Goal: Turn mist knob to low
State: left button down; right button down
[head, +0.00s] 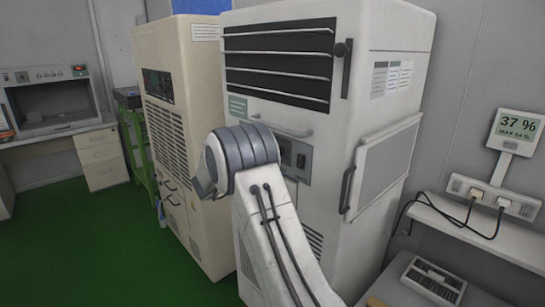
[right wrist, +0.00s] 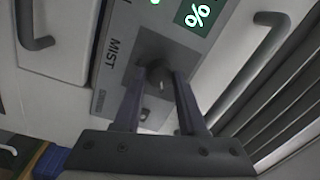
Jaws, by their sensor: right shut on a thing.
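The mist knob (right wrist: 158,76) is a dark round knob on a grey control panel (right wrist: 128,52) beside the printed word MIST. My right gripper (right wrist: 156,82) is shut on the knob, one finger on each side. The fingers partly cover the knob, and I cannot make out its exact setting. In the head view, the panel (head: 297,158) is on the front of the white machine (head: 375,30). My right wrist hides the knob and my gripper fingers there. My left gripper is in neither view.
A wall display (head: 517,125) reads 37 %, MAX 64 %. A side door (head: 385,165) with a dark handle stands out from the machine's right side. A beige cabinet (head: 190,50) stands to the left. Green floor (head: 90,250) is clear at lower left.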

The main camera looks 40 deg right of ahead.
jog(key=shift+c, duration=2.4)
grip_release()
jog(key=shift+a, duration=0.1)
jog(key=s+a+b, duration=0.1)
jog(key=a+b, duration=0.1)
jog(key=a, duration=0.8)
jog(key=shift+a+f, duration=0.15)
jog(key=shift+f, duration=0.15)
